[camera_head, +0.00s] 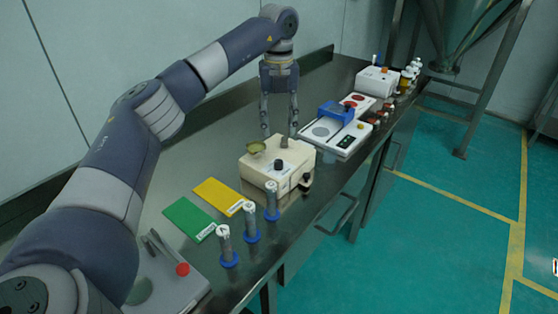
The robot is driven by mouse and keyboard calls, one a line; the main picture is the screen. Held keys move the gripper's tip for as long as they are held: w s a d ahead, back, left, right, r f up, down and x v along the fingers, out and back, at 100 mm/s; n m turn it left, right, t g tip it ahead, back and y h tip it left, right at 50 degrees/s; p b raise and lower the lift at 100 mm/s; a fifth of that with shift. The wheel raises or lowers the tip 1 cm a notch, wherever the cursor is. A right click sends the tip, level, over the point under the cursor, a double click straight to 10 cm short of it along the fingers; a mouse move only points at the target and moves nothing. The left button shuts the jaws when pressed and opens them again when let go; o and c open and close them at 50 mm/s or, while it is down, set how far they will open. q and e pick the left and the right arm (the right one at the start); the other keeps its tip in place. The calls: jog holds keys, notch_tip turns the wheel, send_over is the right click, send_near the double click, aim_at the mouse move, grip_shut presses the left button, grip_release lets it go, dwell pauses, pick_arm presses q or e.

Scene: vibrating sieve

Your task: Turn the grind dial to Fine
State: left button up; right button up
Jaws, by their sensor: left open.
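A cream box-shaped machine (262,172) stands on the metal bench near the middle of the view. A small brass-coloured dish (256,147) sits on its top left, and a grey-brown knob (286,142) is at its back. A black knob (279,164) is on its front top, and a dark knob (306,181) is at its front right corner. I cannot read which knob is the grind dial or its setting. My left gripper (279,124) points down, open and empty, above and behind the machine. My right gripper is not in view.
Green (188,219) and yellow (218,196) mats lie left of the machine, with upright blue-based cylinders (226,246) in front. A scale-like device with a blue part (337,112) and a white machine (377,82) stand farther right. The bench (215,150) is clear behind the mats.

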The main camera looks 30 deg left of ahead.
aim_at(279, 161)
pick_arm(q)
jog(key=f, duration=0.7)
jog(key=w+f+p, duration=0.1)
jog(key=f, duration=0.3)
jog(key=shift+a, duration=0.4)
jog(key=shift+f, duration=0.7)
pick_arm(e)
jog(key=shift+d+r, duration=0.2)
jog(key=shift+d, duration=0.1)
pick_arm(q)
grip_shut()
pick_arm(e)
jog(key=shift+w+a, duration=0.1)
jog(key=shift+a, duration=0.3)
